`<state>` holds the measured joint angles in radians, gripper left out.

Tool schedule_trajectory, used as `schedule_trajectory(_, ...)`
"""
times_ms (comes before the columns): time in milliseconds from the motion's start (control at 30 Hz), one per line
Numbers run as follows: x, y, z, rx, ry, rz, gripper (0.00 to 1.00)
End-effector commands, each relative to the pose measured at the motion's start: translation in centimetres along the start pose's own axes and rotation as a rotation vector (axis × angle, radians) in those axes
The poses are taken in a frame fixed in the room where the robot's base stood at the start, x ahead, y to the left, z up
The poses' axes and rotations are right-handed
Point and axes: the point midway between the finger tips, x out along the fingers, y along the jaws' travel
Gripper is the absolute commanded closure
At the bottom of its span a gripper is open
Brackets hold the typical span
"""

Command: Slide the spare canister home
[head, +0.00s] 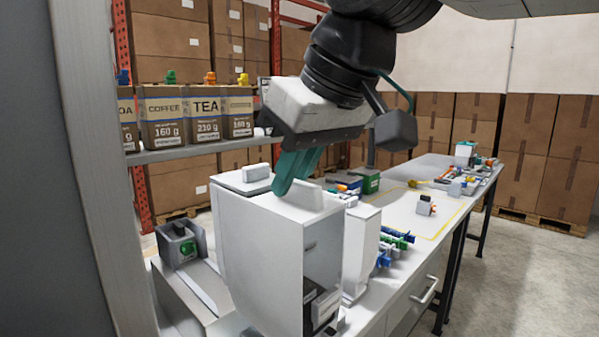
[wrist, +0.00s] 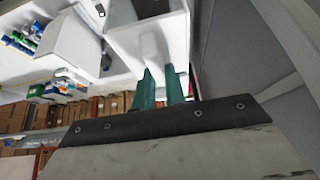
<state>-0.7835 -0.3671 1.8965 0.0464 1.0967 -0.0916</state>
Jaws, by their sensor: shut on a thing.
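A large white box-shaped canister (head: 262,255) stands upright in the middle of the head view, with a pale upright fin (head: 304,195) on its top. A dark recess shows on its right-hand face. My gripper (head: 287,187) comes down from above, and its teal fingers are shut on the fin. In the wrist view the teal fingers (wrist: 160,88) clasp the fin below the white body (wrist: 150,28). I cannot tell whether its base is raised or fully seated.
A similar white unit (head: 243,180) stands behind, and a narrower white one (head: 361,250) close on the right. A grey unit with a green mark (head: 181,243) is at left. Labelled boxes (head: 205,112) fill a shelf. Small parts lie along the bench (head: 400,215).

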Motion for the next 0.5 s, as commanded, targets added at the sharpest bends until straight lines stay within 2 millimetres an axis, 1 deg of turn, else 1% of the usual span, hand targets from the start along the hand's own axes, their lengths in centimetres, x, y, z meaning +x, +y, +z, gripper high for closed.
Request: schedule_trajectory(500,1.8,0.0,-3.1,-0.001,0.001,0.0,1.0)
